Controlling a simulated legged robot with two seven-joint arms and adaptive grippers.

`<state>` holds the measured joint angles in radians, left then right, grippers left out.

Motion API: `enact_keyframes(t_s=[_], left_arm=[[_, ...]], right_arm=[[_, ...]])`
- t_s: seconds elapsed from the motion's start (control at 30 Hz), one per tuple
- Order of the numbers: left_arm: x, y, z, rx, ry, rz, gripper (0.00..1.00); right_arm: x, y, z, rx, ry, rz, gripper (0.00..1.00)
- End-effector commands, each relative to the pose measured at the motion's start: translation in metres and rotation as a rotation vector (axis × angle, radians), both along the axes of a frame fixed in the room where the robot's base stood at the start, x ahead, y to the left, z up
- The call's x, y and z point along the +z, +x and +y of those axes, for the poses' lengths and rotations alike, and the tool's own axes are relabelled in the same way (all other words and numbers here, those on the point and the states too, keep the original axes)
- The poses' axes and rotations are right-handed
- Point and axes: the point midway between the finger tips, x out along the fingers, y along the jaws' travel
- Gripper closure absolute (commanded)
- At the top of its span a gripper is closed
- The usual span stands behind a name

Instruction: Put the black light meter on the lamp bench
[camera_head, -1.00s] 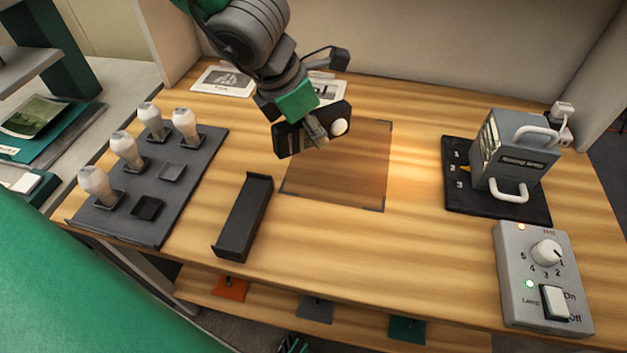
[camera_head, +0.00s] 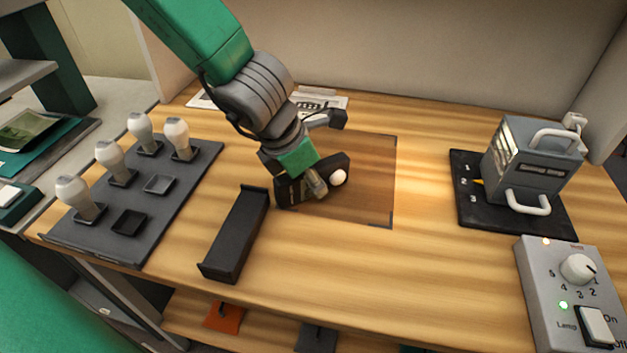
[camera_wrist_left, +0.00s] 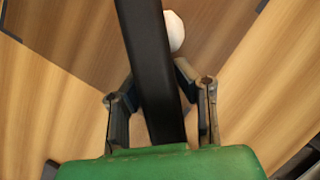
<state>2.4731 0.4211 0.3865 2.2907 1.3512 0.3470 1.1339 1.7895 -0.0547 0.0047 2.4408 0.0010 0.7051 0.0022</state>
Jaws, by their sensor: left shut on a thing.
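The black light meter (camera_head: 297,192), a flat dark block with a white dome on its face, is held in my left gripper (camera_head: 318,187). In the left wrist view the meter (camera_wrist_left: 150,65) stands edge-on between the two fingers of the gripper (camera_wrist_left: 158,95), which are closed on its sides. The head view shows it low over the darker marked square (camera_head: 360,205) on the wooden lamp bench (camera_head: 330,270). Whether its lower edge touches the wood cannot be told. My right gripper is not in view.
An empty black cradle (camera_head: 236,235) stands just left of the meter. A dark rack (camera_head: 165,212) with several white bulbs is further left. A grey lamp (camera_head: 535,160) on a black numbered base and a control box (camera_head: 565,290) stand right. The middle front is clear.

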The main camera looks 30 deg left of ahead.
Motion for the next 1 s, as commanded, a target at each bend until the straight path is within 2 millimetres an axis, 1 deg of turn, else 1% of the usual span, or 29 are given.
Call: enact_keyframes(t_s=[0.1,0.13,0.17,0.2,0.47,0.57,0.6,0.77,0.9,1.0], left_arm=[[-0.005,0.000,0.000,0.001,0.000,0.000,1.00],[-0.005,0.000,0.000,0.001,0.000,0.001,0.69],[-0.004,0.000,0.000,0.001,0.000,0.001,0.58],[-0.004,0.000,0.000,0.000,0.001,0.001,0.55],[-0.004,0.000,0.000,0.000,0.000,0.000,0.55],[-0.005,0.000,0.000,-0.001,0.001,-0.001,0.55],[-0.002,0.000,0.000,0.000,0.001,-0.001,0.55],[0.029,-0.009,0.007,0.001,-0.001,-0.002,0.55],[0.061,-0.021,0.018,0.001,-0.001,-0.003,0.55],[0.082,-0.029,0.023,0.001,-0.001,-0.003,0.55]], right_arm=[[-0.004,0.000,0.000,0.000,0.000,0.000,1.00],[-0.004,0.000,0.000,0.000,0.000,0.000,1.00],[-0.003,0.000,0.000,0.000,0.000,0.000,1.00],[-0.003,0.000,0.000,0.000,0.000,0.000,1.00],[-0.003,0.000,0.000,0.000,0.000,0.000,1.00],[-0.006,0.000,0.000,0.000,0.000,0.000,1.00],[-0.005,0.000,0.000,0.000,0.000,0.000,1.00],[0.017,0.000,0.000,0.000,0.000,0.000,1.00],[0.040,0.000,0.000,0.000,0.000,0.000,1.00],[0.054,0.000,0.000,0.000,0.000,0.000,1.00]])
